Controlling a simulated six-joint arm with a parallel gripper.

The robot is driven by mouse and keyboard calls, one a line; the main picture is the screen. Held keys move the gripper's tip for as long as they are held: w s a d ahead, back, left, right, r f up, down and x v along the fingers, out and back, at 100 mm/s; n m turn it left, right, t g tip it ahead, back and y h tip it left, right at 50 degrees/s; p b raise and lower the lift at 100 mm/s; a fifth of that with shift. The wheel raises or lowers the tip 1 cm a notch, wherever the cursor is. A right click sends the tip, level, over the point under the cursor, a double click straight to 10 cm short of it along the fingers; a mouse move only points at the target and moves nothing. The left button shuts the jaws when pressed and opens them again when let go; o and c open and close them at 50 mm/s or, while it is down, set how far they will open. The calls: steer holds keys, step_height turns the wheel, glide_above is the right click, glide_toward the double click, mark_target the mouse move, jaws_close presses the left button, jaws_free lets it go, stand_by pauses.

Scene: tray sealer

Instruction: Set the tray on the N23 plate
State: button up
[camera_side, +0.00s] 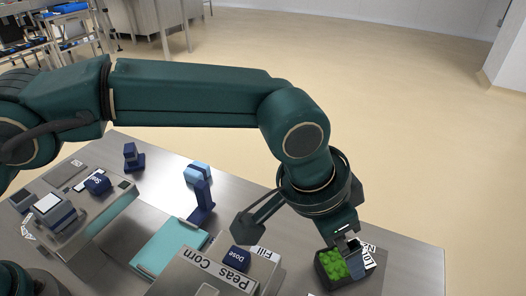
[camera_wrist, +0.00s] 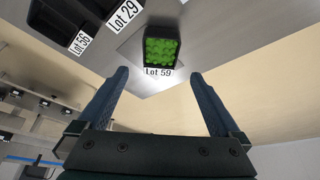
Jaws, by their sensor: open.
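A black tray (camera_side: 319,270) filled with green pieces sits on the steel table at the right, under my gripper (camera_side: 352,246). In the wrist view the same tray (camera_wrist: 147,62) lies beyond the fingertips, near the middle, with a "Lot 59" label at its near edge. In that view my gripper (camera_wrist: 158,80) is open and empty, its two blue fingers wide apart. In the side view the fingers overlap the tray's back right side, and I cannot tell whether they touch it. No label reading N23 is legible in either view.
Dark containers (camera_wrist: 58,22) labelled "Lot 56" and "Lot 29" stand at the upper left of the wrist view. A dispenser (camera_side: 205,272) marked "Peas", "Corn" and "Dose" stands left of the tray. A teal panel (camera_side: 168,250) and a blue-buttoned machine (camera_side: 118,205) lie farther left.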

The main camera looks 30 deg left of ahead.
steer(key=s+a+r+n+t+y, duration=0.1)
steer(key=a+r+n, duration=0.1)
steer(key=a+r, duration=0.6)
steer(key=s+a+r+n+t, duration=0.15)
steer(key=a+r, duration=0.25)
steer(key=a, duration=0.8)
steer(key=s+a+f+n+y, duration=0.1)
steer(key=s+a+f+n, duration=0.1)
steer(key=s+a, duration=0.3)
steer(key=s+a+f+n+y, duration=0.1)
steer(key=s+a+f+n, duration=0.1)
steer(key=s+a, duration=0.4)
steer(key=shift+a+f+n, duration=0.25)
steer(key=shift+a+n, duration=0.5)
steer(key=shift+a, duration=0.1)
